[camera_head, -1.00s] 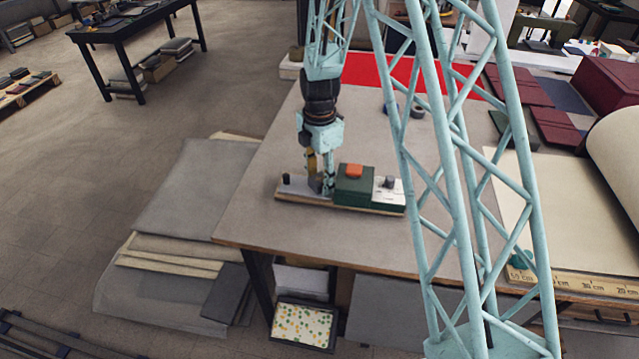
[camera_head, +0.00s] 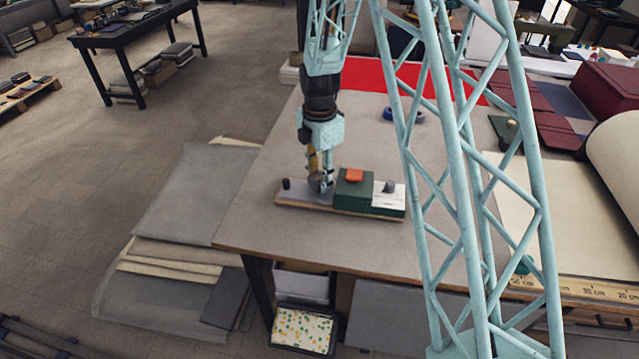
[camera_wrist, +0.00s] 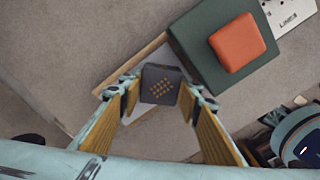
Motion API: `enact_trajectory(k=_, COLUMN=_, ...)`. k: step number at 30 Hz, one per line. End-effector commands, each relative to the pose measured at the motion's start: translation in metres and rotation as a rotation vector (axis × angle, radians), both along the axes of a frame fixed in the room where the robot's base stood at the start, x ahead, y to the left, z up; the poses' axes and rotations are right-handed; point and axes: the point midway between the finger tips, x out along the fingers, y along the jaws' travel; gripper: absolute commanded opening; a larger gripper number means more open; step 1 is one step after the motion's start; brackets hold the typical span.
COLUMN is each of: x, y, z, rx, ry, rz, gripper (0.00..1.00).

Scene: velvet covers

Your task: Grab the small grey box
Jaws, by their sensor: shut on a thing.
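The small grey box (camera_wrist: 160,84) is dark grey with a pattern of gold dots on top. In the wrist view it sits between the two fingertips of my gripper (camera_wrist: 159,93), with a finger against each side. My gripper also shows in the head view (camera_head: 320,180), pointing down over the light grey left part of the board (camera_head: 305,196). The fingers largely hide the box there. I cannot tell whether the box touches the board.
A green block (camera_head: 352,189) with an orange pad (camera_head: 354,175) stands just right of my gripper. Beside it is a white block (camera_head: 387,203) with a grey knob. A dark peg (camera_head: 286,184) stands at the board's left end. The table front is clear.

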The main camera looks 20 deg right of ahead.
Motion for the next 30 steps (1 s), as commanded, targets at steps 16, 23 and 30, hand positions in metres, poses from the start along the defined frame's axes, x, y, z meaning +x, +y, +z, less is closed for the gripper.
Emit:
enact_trajectory(k=16, x=0.000, y=0.000, z=0.062, rx=0.000, ry=0.000, rz=0.000, gripper=0.19)
enact_trajectory(k=23, x=0.000, y=0.000, z=0.072, rx=0.000, ry=0.000, rz=0.000, gripper=0.19)
enact_trajectory(k=30, x=0.000, y=0.000, z=0.073, rx=0.000, ry=0.000, rz=0.000, gripper=0.19)
